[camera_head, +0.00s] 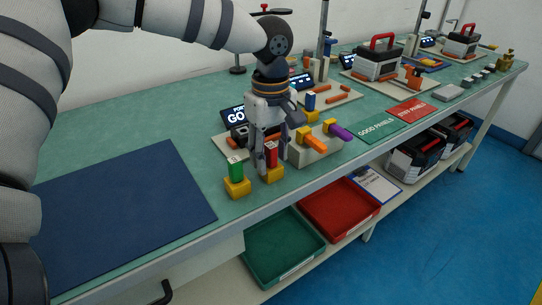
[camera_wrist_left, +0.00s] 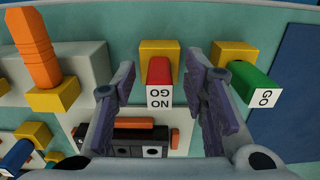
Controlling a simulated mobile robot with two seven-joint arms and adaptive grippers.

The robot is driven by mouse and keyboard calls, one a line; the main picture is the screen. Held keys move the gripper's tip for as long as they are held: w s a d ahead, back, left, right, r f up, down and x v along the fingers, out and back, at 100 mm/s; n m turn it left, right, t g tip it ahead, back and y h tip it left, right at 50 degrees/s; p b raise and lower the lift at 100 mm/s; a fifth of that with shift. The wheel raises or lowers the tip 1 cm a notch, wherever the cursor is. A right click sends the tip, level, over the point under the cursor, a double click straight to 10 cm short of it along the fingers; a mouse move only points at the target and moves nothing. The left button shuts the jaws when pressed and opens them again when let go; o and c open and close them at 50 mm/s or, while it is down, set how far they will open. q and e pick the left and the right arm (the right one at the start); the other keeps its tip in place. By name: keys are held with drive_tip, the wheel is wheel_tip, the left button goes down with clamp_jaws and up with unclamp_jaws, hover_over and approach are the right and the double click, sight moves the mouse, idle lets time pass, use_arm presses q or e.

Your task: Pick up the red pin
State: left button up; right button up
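The red pin (camera_head: 271,154) stands upright in a yellow block (camera_head: 273,174) near the front edge of the workbench. In the left wrist view the red pin (camera_wrist_left: 159,75) shows its white "NO GO" end, with its yellow block (camera_wrist_left: 159,50) behind. My left gripper (camera_head: 268,158) is over the pin, pointing down. In the wrist view the left gripper's fingers (camera_wrist_left: 165,100) are spread on either side of the pin, with a visible gap at each side. My right gripper is not in view.
A green "GO" pin (camera_head: 236,170) stands in its own yellow block close beside the red one. A grey block with orange and purple handled pieces (camera_head: 314,142) is to the right. A dark blue mat (camera_head: 130,210) lies left. Green and red trays (camera_head: 283,246) sit on the shelf below.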

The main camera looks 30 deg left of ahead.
use_arm(q)
clamp_jaws()
drive_tip(key=shift+r, duration=0.15)
